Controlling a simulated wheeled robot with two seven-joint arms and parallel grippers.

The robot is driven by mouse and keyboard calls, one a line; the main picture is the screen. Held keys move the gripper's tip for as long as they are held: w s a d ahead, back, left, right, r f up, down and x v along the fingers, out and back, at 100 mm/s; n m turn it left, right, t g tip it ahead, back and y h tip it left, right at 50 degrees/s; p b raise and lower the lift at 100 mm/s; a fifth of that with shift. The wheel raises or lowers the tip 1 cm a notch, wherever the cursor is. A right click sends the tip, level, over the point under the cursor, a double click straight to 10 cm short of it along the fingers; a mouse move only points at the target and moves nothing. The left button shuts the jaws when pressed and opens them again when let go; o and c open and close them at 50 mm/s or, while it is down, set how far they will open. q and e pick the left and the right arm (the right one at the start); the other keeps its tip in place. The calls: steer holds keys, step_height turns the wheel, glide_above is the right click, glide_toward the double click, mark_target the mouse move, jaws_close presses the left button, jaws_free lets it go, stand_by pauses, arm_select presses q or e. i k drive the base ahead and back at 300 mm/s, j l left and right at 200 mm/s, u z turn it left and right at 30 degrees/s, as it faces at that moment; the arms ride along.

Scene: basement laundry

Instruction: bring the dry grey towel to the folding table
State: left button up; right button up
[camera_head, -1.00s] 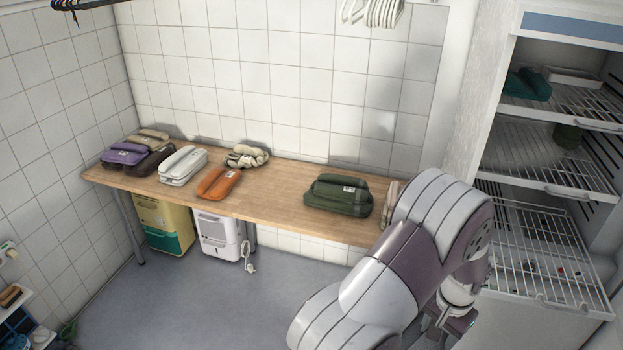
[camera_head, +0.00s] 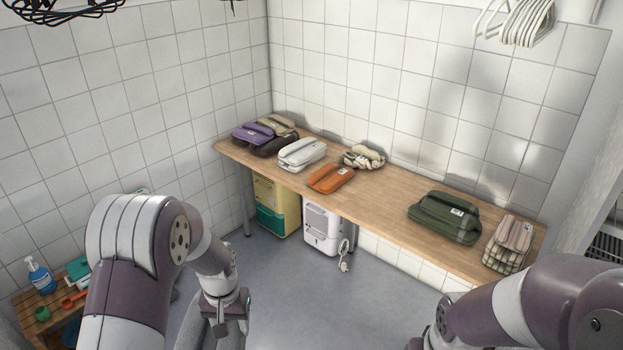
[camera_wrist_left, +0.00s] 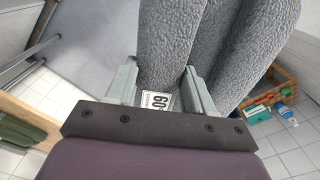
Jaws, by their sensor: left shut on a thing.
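The grey towel (camera_wrist_left: 225,50) is a thick, rough folded cloth with a white printed tag. My left gripper (camera_wrist_left: 168,85) is shut on it, with a finger on each side of the tagged part. In the head view the left gripper (camera_head: 225,308) points down at the lower left, and part of the grey towel (camera_head: 195,332) hangs below it. The folding table (camera_head: 385,197) is a long wooden top along the tiled wall, beyond both arms. My right gripper (camera_head: 428,338) is only partly in view at the bottom edge; its fingers cannot be made out.
On the table are purple (camera_head: 252,133), white (camera_head: 301,152), orange (camera_head: 329,178), green (camera_head: 443,217) and checked (camera_head: 508,243) folded cloths, among others. Bare wood lies between the orange and green ones. A white appliance (camera_head: 321,228) stands underneath. A wooden crate (camera_head: 42,312) is at the lower left.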

mark_target(373, 200)
steer(key=i+u, duration=0.2)
steer(key=i, duration=1)
steer(key=i+l+u, duration=0.2)
steer(key=i, duration=1)
steer(key=j, duration=0.15)
